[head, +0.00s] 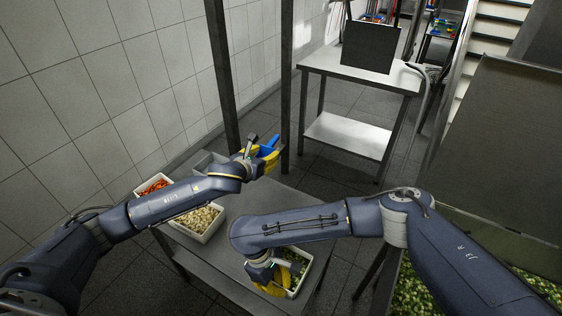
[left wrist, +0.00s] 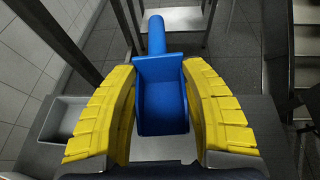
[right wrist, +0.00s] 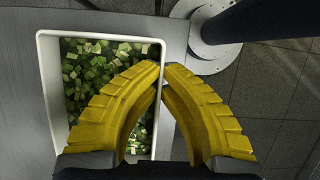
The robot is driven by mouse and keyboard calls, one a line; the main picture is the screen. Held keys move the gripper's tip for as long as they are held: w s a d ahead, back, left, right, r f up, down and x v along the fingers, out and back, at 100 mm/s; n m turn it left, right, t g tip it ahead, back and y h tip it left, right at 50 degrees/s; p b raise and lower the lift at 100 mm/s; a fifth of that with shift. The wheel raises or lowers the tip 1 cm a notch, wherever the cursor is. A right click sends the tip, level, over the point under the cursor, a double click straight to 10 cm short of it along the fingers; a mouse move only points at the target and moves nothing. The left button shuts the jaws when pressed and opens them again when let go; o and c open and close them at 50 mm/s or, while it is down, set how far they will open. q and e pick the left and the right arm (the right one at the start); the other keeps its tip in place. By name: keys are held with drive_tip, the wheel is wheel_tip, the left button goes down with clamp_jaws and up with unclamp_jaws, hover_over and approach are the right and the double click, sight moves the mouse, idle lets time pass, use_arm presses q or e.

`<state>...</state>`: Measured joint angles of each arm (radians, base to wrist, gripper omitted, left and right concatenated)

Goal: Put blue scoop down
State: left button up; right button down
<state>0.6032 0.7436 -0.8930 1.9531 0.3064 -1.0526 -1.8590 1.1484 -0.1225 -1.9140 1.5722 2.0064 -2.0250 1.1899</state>
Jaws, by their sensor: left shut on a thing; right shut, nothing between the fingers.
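The blue scoop (head: 269,142) is between the yellow fingers of my left gripper (head: 262,153), held above the far end of the metal table (head: 240,199). In the left wrist view the scoop (left wrist: 162,100) lies between both fingers, its open bowl toward the camera and its handle pointing away. My right gripper (head: 271,284) is shut and empty at the near end of the table. In the right wrist view its fingertips (right wrist: 163,70) meet over the right rim of a white bin (right wrist: 48,90) of green chopped pieces (right wrist: 90,70).
White bins of orange-red pieces (head: 153,186) and pale pieces (head: 200,220) stand along the table's left side. An empty grey container (left wrist: 62,118) is left of the scoop in the left wrist view. Dark posts (head: 222,75) rise behind. A second metal table (head: 361,72) stands farther back.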

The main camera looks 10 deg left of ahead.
idle(0.4)
use_arm(q)
drive_tip(key=shift+s+f, duration=0.25)
drive_tip(key=shift+f, duration=0.2)
drive_tip(key=s+a+f, duration=0.3)
drive_tip(key=s+f, duration=0.1)
drive_tip(key=f, duration=0.3)
drive_tip(key=m+h, duration=0.1)
hover_over(249, 212)
drive_tip(key=s, duration=0.2)
drive_tip(key=shift+f, duration=1.4)
drive_tip(key=shift+d+f, duration=0.15)
drive_tip(key=shift+f, duration=1.35)
drive_tip(key=shift+d+f, duration=0.15)
drive_tip(key=shift+f, duration=1.35)
drive_tip(key=shift+d+f, duration=0.15)
drive_tip(key=shift+f, duration=1.35)
drive_tip(key=shift+f, duration=0.15)
drive_tip(key=o, duration=1.1)
drive_tip(key=shift+o, duration=0.2)
